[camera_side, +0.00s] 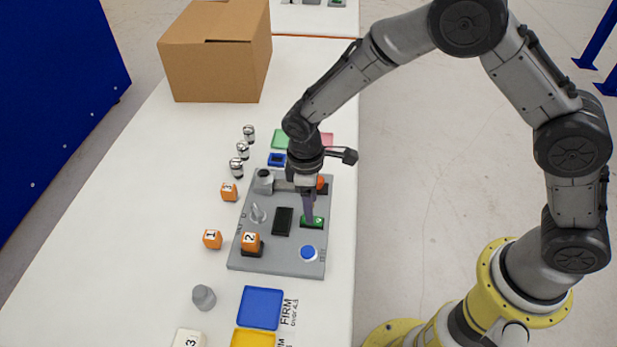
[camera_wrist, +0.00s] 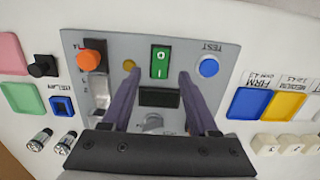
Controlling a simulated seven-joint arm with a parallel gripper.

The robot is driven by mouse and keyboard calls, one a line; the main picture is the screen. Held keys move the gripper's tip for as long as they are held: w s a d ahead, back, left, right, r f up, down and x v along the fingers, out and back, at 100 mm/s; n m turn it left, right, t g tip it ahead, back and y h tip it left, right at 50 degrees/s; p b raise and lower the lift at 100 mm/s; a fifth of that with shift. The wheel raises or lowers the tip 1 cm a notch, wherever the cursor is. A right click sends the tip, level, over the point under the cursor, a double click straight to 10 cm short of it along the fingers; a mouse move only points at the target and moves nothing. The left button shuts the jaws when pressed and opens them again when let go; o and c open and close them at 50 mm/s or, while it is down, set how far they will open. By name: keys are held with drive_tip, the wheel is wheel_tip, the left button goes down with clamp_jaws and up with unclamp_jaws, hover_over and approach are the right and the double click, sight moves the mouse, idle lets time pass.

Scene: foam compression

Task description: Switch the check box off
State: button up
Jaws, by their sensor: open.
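The check box is a grey panel (camera_side: 285,259) lying on the white table; it also shows in the wrist view (camera_wrist: 210,45). Its green rocker switch (camera_wrist: 160,61) has white marks on it. In the side view the switch (camera_side: 313,222) sits at the panel's right part. My gripper (camera_wrist: 159,76) is open and empty, its two fingers on either side of the switch in the wrist view. In the side view my gripper (camera_side: 308,214) points down right at the switch. Whether a fingertip touches it I cannot tell.
A blue button (camera_side: 308,253), a dark display (camera_side: 283,221) and an orange knob (camera_wrist: 92,58) are on the panel. An orange block marked 2 (camera_side: 250,242) stands at its left front. Blue (camera_side: 261,308) and yellow trays lie in front. A cardboard box (camera_side: 215,65) stands behind.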

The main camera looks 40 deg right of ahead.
wheel_tip(320, 180, up, 10)
drive_tip(key=shift+w+a, duration=0.2)
drive_tip(key=shift+a, duration=0.05)
drive_tip(key=s+d+r+m+t+y, duration=0.1)
drive_tip(key=s+d+r+m+t, duration=0.15)
drive_tip(key=d+r, duration=0.45)
drive_tip(key=s+d+r+m+t, duration=0.1)
drive_tip(key=s+d+r+t, duration=0.3)
drive_tip(key=r, duration=0.6)
drive_tip(key=s+d+r+m, duration=0.2)
drive_tip(key=s+d+m, duration=0.1)
drive_tip(key=s+d, duration=0.55)
drive_tip(key=s+f+m, duration=0.2)
drive_tip(key=s+f, duration=0.2)
drive_tip(key=s, duration=0.4)
drive_tip(key=shift+s+a+f, duration=0.3)
drive_tip(key=shift+a+f, duration=0.05)
drive_tip(key=shift+a, duration=0.05)
drive_tip(key=shift+m, duration=0.25)
